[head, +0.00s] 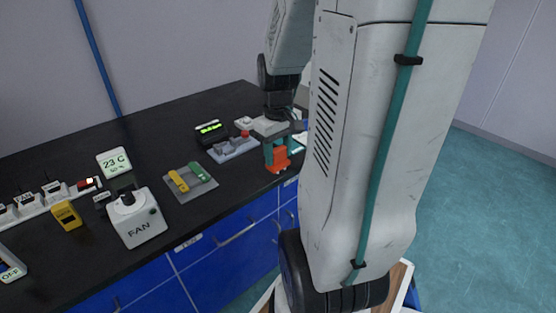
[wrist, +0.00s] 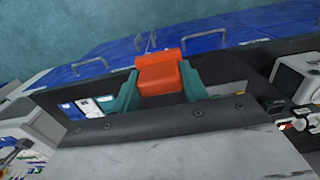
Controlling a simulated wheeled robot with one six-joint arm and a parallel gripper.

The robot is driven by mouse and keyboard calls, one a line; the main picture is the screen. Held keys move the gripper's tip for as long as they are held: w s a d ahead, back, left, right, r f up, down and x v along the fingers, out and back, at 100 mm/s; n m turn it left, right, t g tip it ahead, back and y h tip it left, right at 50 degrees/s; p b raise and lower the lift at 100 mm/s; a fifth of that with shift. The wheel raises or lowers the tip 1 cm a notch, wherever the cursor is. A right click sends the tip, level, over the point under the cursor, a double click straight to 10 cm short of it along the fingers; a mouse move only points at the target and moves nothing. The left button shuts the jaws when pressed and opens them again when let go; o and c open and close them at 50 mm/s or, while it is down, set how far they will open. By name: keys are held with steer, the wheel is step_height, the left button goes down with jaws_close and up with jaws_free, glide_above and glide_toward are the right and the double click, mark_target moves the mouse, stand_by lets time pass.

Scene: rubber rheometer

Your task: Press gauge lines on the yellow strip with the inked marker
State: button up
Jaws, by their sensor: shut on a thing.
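My gripper (head: 276,153) has teal fingers and is shut on an orange-red block, which looks like the marker (head: 278,160). The marker also shows in the wrist view (wrist: 160,74) between the two fingers, near the counter's front edge. In the head view it is low over the counter; I cannot tell whether it touches it. The yellow strip (head: 178,181) lies on a grey plate (head: 186,196) to the left of my gripper, beside a green strip (head: 199,173). The strips are apart from the marker. The marker's inked face is hidden.
A grey device with a red knob (head: 245,135) and a black green-lit display (head: 210,129) stand behind the plate. The black counter (head: 160,150) has free room around the plate.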

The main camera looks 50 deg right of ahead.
mark_target(278, 148)
steer(key=shift+r, duration=2.3)
